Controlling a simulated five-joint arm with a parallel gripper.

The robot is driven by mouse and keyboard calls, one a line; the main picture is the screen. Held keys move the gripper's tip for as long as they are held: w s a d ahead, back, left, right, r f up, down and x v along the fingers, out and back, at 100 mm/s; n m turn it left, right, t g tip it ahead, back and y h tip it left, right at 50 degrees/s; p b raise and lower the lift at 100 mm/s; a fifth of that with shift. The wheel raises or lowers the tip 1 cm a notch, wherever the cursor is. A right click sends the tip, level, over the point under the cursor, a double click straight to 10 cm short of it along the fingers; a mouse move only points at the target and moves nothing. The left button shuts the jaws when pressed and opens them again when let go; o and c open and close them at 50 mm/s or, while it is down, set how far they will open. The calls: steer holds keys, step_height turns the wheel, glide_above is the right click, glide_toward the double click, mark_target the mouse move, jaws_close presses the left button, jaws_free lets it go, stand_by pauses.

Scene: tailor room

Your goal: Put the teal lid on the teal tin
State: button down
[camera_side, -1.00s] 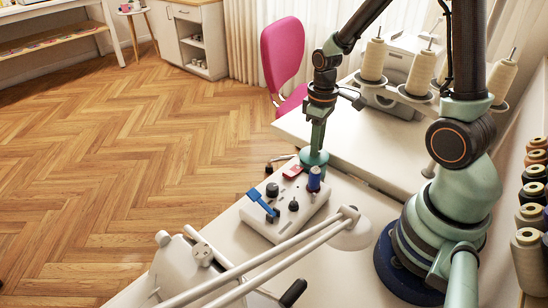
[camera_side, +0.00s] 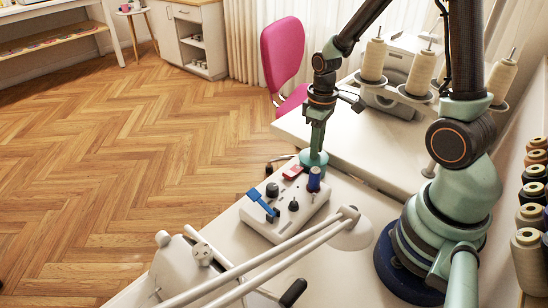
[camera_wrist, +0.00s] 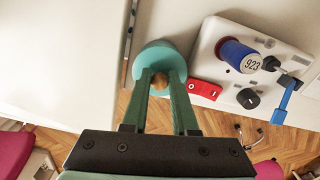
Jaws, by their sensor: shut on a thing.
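The teal lid (camera_wrist: 148,58) is a round teal piece with a wooden knob (camera_wrist: 160,82), seen in the wrist view. My gripper (camera_wrist: 161,80) points down with its two fingers closed on the knob. In the side view my gripper (camera_side: 315,150) is over a round teal shape (camera_side: 314,160) beside the far end of the white box. The teal tin cannot be made out separately from the lid. I cannot tell whether the lid touches or rests on it.
A white control box (camera_side: 286,218) stands close by, with a blue spool (camera_side: 314,179), a red switch (camera_side: 292,172), black knobs and a blue lever (camera_side: 262,205). A white lamp arm (camera_side: 270,262) crosses in front. A white sewing table (camera_side: 345,145) lies behind.

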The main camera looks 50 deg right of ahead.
steer(key=shift+f, duration=0.3)
steer(key=c, duration=1)
jaws_free()
steer(key=shift+r, duration=5.55)
steer(key=shift+s+a+r+m+t, duration=0.35)
steer(key=shift+s+a+r+t, duration=0.2)
steer(key=shift+a+r+t, duration=0.65)
steer(key=shift+s+a+r+m+t, duration=0.3)
steer(key=shift+s+a+r+t, duration=0.3)
steer(key=shift+a+r, duration=1)
steer(key=shift+s+a+r+m+t, duration=0.4)
steer(key=shift+a+r+t, duration=0.6)
steer(key=shift+a+r, duration=0.4)
